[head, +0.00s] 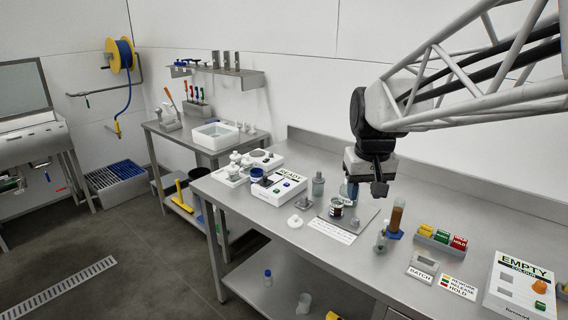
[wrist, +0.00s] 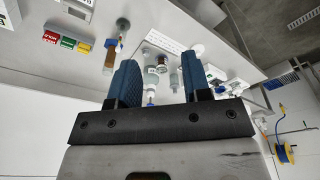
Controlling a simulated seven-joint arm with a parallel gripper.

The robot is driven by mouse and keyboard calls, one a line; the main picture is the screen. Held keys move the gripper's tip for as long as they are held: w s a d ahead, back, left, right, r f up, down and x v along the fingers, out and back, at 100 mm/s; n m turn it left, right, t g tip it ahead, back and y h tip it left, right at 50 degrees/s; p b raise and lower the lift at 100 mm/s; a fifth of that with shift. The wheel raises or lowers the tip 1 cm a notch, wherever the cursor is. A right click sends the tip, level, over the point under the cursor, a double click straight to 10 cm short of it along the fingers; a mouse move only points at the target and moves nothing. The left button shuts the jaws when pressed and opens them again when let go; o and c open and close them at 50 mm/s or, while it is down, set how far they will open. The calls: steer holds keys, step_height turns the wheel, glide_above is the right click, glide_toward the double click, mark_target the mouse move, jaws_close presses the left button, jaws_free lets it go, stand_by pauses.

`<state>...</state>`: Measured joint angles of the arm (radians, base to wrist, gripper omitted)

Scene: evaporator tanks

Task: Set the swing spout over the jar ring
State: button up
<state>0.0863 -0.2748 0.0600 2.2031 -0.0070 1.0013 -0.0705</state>
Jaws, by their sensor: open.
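My gripper (head: 364,190) points down over the grey plate (head: 366,216) on the steel bench. Its two blue fingers (wrist: 160,78) stand apart in the wrist view, with nothing held between them. A small jar with dark contents (head: 336,208) stands on the plate beside the fingers; it also shows beyond the fingertips in the wrist view (wrist: 162,64). I cannot make out the swing spout or the jar ring for certain; my gripper hides part of the plate. A small white and blue piece (wrist: 150,94) shows near the left finger in the wrist view.
A grey bottle (head: 318,186) stands left of the plate, near the READY box (head: 279,187). A tube of brown liquid (head: 396,217) stands close on the right. Further right are coloured blocks (head: 441,239) and the EMPTY box (head: 517,285).

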steer(key=shift+g, duration=0.9)
steer(key=w+d+f, duration=0.3)
steer(key=w+d, duration=0.2)
steer(key=w, duration=0.7)
steer(key=w+d+f, duration=0.3)
steer(key=w+d, duration=0.3)
steer(key=w, duration=0.7)
steer(key=w+d+f, duration=0.3)
steer(key=w+d, duration=0.2)
steer(key=w, duration=0.8)
steer(key=shift+d+f, duration=0.3)
steer(key=shift+d, duration=0.05)
steer(key=shift+f, duration=0.15)
steer(key=shift+f, duration=3.75)
jaws_close()
